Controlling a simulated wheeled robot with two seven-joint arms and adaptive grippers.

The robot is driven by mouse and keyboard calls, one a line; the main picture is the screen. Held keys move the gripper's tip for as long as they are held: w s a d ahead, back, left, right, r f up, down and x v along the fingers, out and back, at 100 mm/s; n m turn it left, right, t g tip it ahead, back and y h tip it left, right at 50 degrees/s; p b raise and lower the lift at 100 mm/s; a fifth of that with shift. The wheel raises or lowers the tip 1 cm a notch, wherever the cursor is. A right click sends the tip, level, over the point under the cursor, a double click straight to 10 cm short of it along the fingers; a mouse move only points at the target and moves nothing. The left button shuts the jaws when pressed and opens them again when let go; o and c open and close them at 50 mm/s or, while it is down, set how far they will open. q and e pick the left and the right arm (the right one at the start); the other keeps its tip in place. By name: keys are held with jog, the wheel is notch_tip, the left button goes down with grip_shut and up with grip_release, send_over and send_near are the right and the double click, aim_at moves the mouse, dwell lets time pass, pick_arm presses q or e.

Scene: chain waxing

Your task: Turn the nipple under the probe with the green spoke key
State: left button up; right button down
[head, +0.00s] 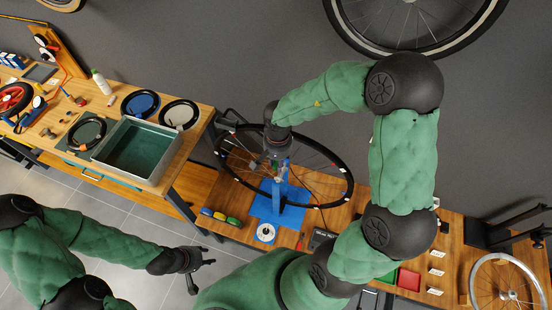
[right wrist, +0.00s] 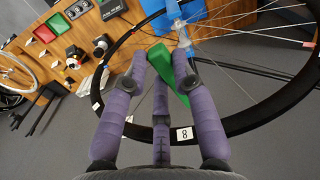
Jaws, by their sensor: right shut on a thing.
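The bicycle wheel (head: 343,160) lies over the blue stand (head: 272,208) on the bench, with numbered tags on its rim. It also shows in the right wrist view (right wrist: 262,120), where a tag reads 8. My right gripper (head: 279,170) reaches over the wheel's spokes. In the right wrist view its purple fingers (right wrist: 160,62) are closed around the green spoke key (right wrist: 157,58), near the rim and spokes. I cannot make out the probe or the nipple, or whether the key touches a nipple. My left gripper (head: 202,269) is open and empty above the floor, away from the bench.
Small coloured blocks (head: 220,216) lie left of the stand. My right arm arches over the bench.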

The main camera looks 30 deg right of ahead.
jog(key=shift+s+d+n, duration=1.3)
jog(key=shift+d+n, duration=2.8)
jog(key=shift+n, duration=0.2)
jog(key=s, duration=0.6)
jog(key=shift+s+p, duration=0.3)
jog(key=shift+s, duration=0.05)
jog(key=shift+s, duration=0.15)
